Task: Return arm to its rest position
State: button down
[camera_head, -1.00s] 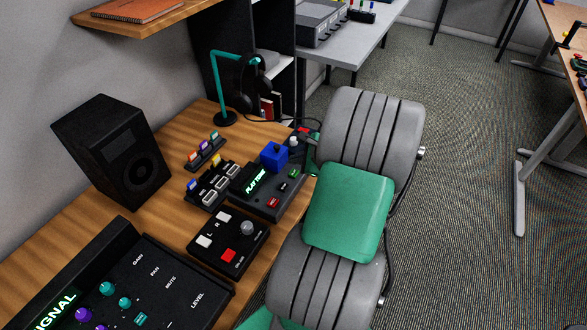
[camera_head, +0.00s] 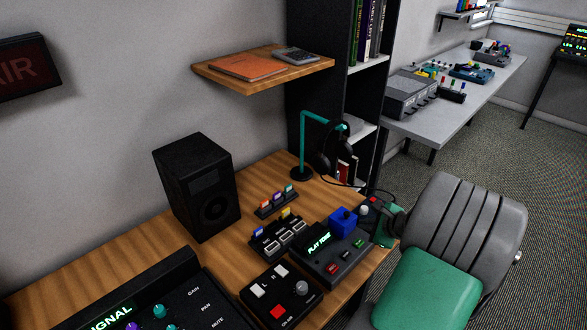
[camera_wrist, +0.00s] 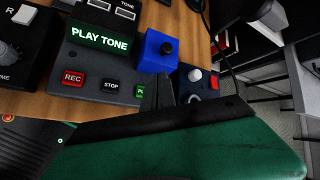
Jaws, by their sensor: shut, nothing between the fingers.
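My arm (camera_head: 440,250), grey ribbed with a green joint cover, fills the lower right of the head view, beside the desk's right end. My gripper (camera_wrist: 158,88) shows in the wrist view as dark fingers, shut and empty. It is in front of the play tone box (camera_wrist: 108,62) and the blue block with a black knob (camera_wrist: 160,50). In the head view the gripper is mostly hidden behind the arm near the desk's right edge. The play tone box (camera_head: 335,257) and the blue block (camera_head: 342,221) also show there.
The wooden desk (camera_head: 100,290) holds a black speaker (camera_head: 197,187), a teal headphone stand (camera_head: 302,150), a mixer (camera_head: 150,300) and a cable rack (camera_head: 277,202). A wooden shelf (camera_head: 225,75) hangs above. A grey table (camera_head: 455,115) stands at the back right, with open floor in front.

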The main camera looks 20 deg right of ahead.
jog(key=shift+s+a+f+n, duration=0.1)
jog(key=shift+a+n, duration=0.05)
jog(key=shift+n, duration=0.75)
jog(key=s+a+f+n+g+y, duration=0.2)
jog(key=s+a+f+n+g, duration=0.3)
jog(key=s+f+n, duration=0.35)
jog(key=s+a+r+n+g, duration=0.45)
jog(key=s+a+n, duration=0.2)
jog(key=s, duration=0.45)
jog(key=w+a+r+n+t, duration=0.1)
jog(key=w+a+r+n, duration=0.2)
jog(key=a+r, duration=0.2)
jog(key=w+a+r+n+t+h, duration=0.1)
jog(key=w+a+r+n, duration=0.2)
jog(key=a+r, duration=0.2)
jog(key=w+a+r+n+t+h, duration=0.1)
jog(key=w+a+r+n, duration=0.2)
jog(key=a, duration=0.6)
notch_tip(320, 180, up, 2)
jog(key=shift+w+a+r+n+t, duration=0.1)
jog(key=shift+w+a+n+t, duration=0.3)
jog(key=shift+w, duration=0.1)
jog(key=shift+d, duration=0.15)
